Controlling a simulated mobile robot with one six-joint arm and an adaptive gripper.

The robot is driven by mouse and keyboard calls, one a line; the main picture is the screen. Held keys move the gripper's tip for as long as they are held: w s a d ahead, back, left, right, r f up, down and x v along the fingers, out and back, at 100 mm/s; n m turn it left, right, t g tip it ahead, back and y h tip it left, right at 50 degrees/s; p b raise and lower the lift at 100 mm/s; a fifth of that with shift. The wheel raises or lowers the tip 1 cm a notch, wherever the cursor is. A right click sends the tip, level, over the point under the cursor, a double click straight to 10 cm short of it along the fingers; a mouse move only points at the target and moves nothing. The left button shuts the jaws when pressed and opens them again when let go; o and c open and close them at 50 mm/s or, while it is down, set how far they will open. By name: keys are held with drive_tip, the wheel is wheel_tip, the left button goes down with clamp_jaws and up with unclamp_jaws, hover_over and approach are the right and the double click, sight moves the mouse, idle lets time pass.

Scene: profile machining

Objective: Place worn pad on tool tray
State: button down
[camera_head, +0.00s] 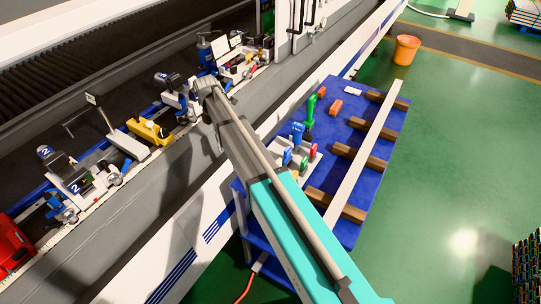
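My arm reaches from the lower right up to the machine bed. Its far end (205,92) is over the row of clamps, and my gripper's fingers cannot be made out there. I cannot tell whether it is open, shut or holding something. I cannot pick out a worn pad with certainty; the area under the arm's end is hidden. A pale tray-like base (296,172) with small blue, red and green items is on the blue table, right beside my arm and partly covered by it. I cannot tell whether it is the tool tray.
The blue table (345,120) also holds a green drill-like tool (309,109), a blue tool (297,133), orange blocks and a long pale bar (365,148) on brown blocks. Clamp units (68,172) and a yellow block (148,131) line the machine. An orange bucket (406,50) stands on the green floor.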

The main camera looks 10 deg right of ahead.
drive_tip(key=s+d+r+n+h, duration=0.2)
drive_tip(key=d+n+h, duration=0.2)
drive_tip(key=d, duration=0.4)
drive_tip(key=s+d+r+n+t+h+b, duration=0.1)
drive_tip(key=s+d+r+n+h, duration=0.1)
drive_tip(key=d+n+h, duration=0.2)
drive_tip(key=d+n, duration=0.2)
drive_tip(key=d, duration=0.2)
drive_tip(key=shift+s+d+r+h, duration=0.15)
drive_tip(key=shift+s+r+h, duration=0.2)
drive_tip(key=shift+h, duration=0.05)
drive_tip(key=shift+f+b, duration=0.1)
drive_tip(key=shift+b, duration=0.25)
wheel_tip(320, 180, down, 10)
drive_tip(key=b, duration=0.9)
drive_tip(key=shift+b, duration=0.4)
drive_tip(key=c, duration=0.8)
unclamp_jaws()
